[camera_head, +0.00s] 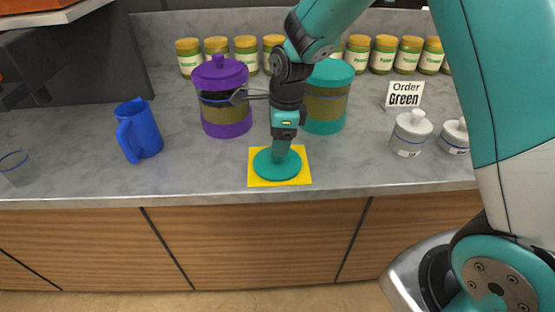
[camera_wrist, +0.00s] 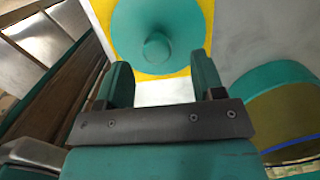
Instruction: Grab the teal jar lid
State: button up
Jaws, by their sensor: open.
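The teal jar lid (camera_head: 267,172), a round disc, lies on a yellow square mat (camera_head: 302,179) near the counter's front edge. The wrist view shows the lid (camera_wrist: 130,38) from above with its round knob (camera_wrist: 157,47) in the middle, knob side up. My gripper (camera_head: 281,153) points down over the lid and hides its knob in the head view. In the wrist view my gripper (camera_wrist: 161,78) is open, its two teal fingers apart and nothing between them. The knob appears beyond the fingertips, roughly in line with the gap. Exact height over the lid is unclear.
Behind my gripper stand a lidded purple jar (camera_head: 227,122) and a teal jar (camera_head: 325,118), which also shows in the wrist view (camera_wrist: 275,115). A blue pitcher (camera_head: 142,132) is left. White pots (camera_head: 410,135), an order sign (camera_head: 404,94) and several small jars (camera_head: 384,55) stand right and behind.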

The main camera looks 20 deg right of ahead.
aim_at(277, 158)
jog(key=f, duration=0.4)
jog(key=shift+s+a+f+p, duration=0.1)
jog(key=shift+a+f+p, duration=0.15)
jog(key=shift+p, duration=0.1)
jog(key=c, duration=1)
jog(key=shift+r, duration=0.1)
